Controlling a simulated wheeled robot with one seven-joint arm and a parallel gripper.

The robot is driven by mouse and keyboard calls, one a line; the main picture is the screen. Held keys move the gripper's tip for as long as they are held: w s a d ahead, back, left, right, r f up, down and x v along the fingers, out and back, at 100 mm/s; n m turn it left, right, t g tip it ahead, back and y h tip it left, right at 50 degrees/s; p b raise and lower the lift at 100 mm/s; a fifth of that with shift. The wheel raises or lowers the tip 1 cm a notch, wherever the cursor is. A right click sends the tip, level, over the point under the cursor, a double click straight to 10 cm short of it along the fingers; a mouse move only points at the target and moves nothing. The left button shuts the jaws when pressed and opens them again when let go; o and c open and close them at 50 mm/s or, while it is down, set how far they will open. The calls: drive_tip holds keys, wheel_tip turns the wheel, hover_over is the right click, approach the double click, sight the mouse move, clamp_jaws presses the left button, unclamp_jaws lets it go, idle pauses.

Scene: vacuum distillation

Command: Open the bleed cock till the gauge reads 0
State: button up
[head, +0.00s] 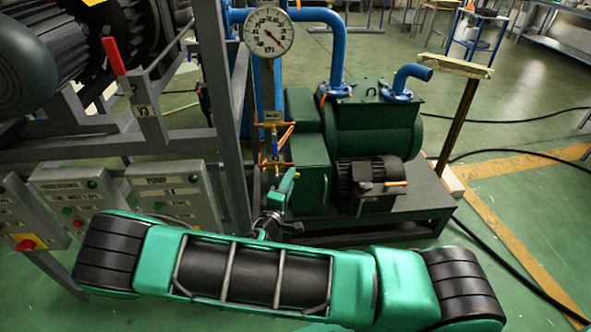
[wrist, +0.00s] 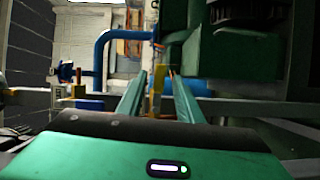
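The round white gauge (head: 268,32) faces me at the top of the blue pipe. Its dark needle slants to the lower right; its figures are too small to read surely. Below it are small brass and copper fittings (head: 276,150) with a yellow part, which look like the bleed cock. My gripper (head: 284,186) is just below and in front of these fittings. In the wrist view its two green fingers (wrist: 157,82) stand apart, with an upright yellow lever (wrist: 156,92) showing between them. I see gaps on both sides of the lever, and cannot tell how deep it sits.
A green pump (head: 372,125) with a dark motor stands right of the fittings. A grey frame (head: 238,130) rises close on the left, with a red-handled valve (head: 114,56) and grey control boxes (head: 168,194). Black cables cross the open green floor (head: 540,190) at right.

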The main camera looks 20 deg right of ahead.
drive_tip(key=x, duration=0.7)
clamp_jaws()
